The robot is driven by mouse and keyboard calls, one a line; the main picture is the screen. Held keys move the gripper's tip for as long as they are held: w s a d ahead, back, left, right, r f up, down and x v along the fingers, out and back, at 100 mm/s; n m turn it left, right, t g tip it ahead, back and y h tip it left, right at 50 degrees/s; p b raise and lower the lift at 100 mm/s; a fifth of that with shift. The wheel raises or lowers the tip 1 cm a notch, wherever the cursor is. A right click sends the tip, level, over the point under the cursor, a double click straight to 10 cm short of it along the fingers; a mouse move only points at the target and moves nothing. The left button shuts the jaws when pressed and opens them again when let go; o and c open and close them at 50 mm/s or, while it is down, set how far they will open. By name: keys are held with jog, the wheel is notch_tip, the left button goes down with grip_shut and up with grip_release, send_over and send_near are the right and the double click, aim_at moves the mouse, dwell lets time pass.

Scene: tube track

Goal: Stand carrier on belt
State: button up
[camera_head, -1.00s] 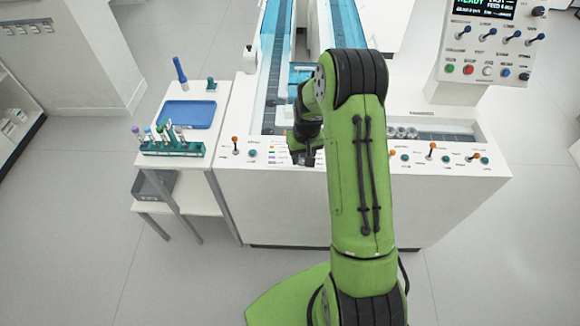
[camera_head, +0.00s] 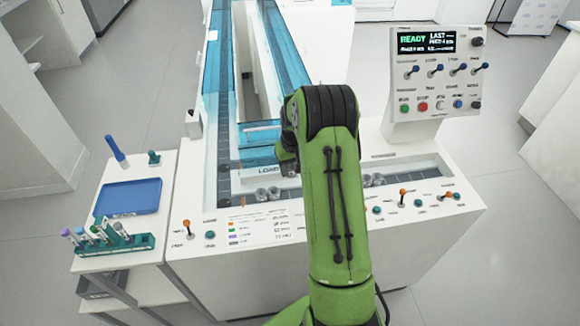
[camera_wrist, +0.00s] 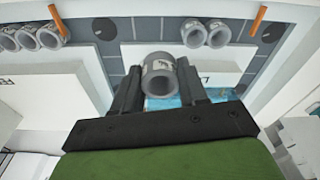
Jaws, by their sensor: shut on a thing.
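In the wrist view my gripper (camera_wrist: 158,88) is shut on a grey ring-shaped carrier (camera_wrist: 151,80), its open round end facing the camera. The dark belt (camera_wrist: 118,50) shows beyond it; whether the held carrier touches the belt I cannot tell. Two other grey carriers (camera_wrist: 195,34) stand side by side past the held one, and several more (camera_wrist: 50,36) stand in a row at the left. In the head view the belt (camera_head: 224,184) runs around the white machine, and two carriers (camera_head: 262,194) stand beside my arm. My gripper and held carrier are mostly hidden behind my arm there.
Orange posts (camera_wrist: 258,21) rise by the belt in the wrist view. Blue clear covers (camera_head: 214,85) line the far belt. A control panel (camera_head: 424,75) stands at right. A side table at left holds a blue tray (camera_head: 128,197) and a green tube rack (camera_head: 118,244).

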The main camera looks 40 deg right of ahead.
jog(key=b, duration=0.6)
send_near(291, 194)
jog(key=f, duration=0.3)
jog(key=w+f, duration=0.1)
jog(key=f, duration=0.1)
jog(key=shift+d, duration=0.1)
jog(key=shift+s, duration=0.2)
jog(key=shift+f, duration=0.1)
jog(key=shift+f+b, duration=0.25)
jog(key=shift+b, duration=0.1)
jog(key=shift+f, duration=0.3)
